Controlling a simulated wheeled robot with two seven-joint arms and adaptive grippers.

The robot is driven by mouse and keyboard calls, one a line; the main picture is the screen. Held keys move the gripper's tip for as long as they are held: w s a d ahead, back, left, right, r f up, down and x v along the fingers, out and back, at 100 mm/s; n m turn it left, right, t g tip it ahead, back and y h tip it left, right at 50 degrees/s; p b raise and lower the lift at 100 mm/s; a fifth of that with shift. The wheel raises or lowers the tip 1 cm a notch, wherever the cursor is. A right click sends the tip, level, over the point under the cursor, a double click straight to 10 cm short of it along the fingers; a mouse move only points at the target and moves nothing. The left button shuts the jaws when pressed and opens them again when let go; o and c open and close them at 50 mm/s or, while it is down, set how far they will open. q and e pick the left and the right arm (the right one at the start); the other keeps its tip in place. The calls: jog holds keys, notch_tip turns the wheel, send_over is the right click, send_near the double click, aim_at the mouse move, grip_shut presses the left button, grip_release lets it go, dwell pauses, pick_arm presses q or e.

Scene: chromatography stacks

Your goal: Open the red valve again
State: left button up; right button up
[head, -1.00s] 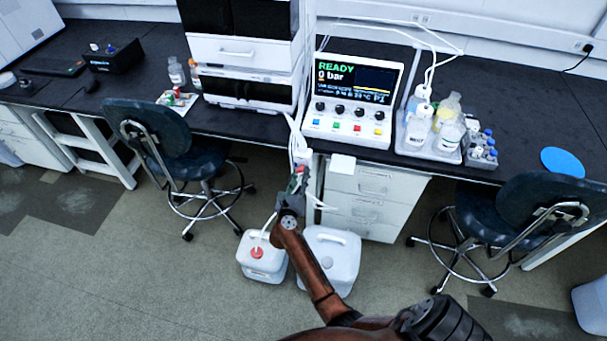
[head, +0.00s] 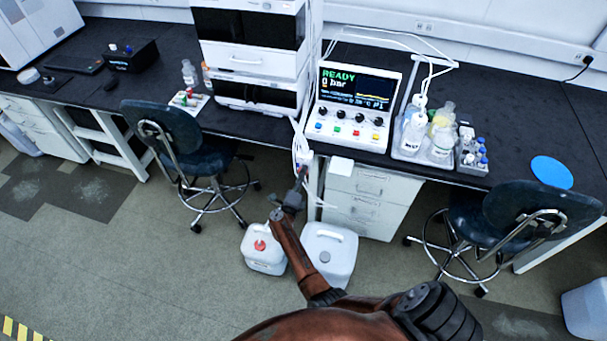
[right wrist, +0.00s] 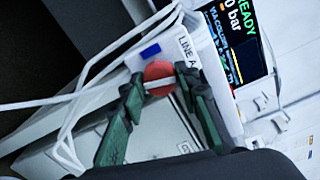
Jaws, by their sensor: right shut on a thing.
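The red valve (right wrist: 158,77) shows in the right wrist view as a round red knob with a pale bar across it. It sits on a white panel labelled "LINE A", beside a blue mark. My right gripper (right wrist: 162,90) has its green-black fingers on either side of the knob and is shut on it. In the head view my right gripper (head: 299,182) is at the front edge of the bench, by the white tubing, and largely hides the valve. My left gripper is not in view.
The control box (head: 351,105) on the bench reads "READY" and "0 bar". A bottle tray (head: 408,153) stands right of it. White tubes hang near my gripper. Two jugs (head: 329,254) (head: 263,249) stand on the floor below. Chairs (head: 165,130) (head: 525,215) stand either side.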

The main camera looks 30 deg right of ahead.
jog(key=shift+a+n+p, duration=0.15)
jog(key=shift+n+p, duration=0.4)
jog(key=shift+n, duration=0.75)
jog(key=o, duration=1.2)
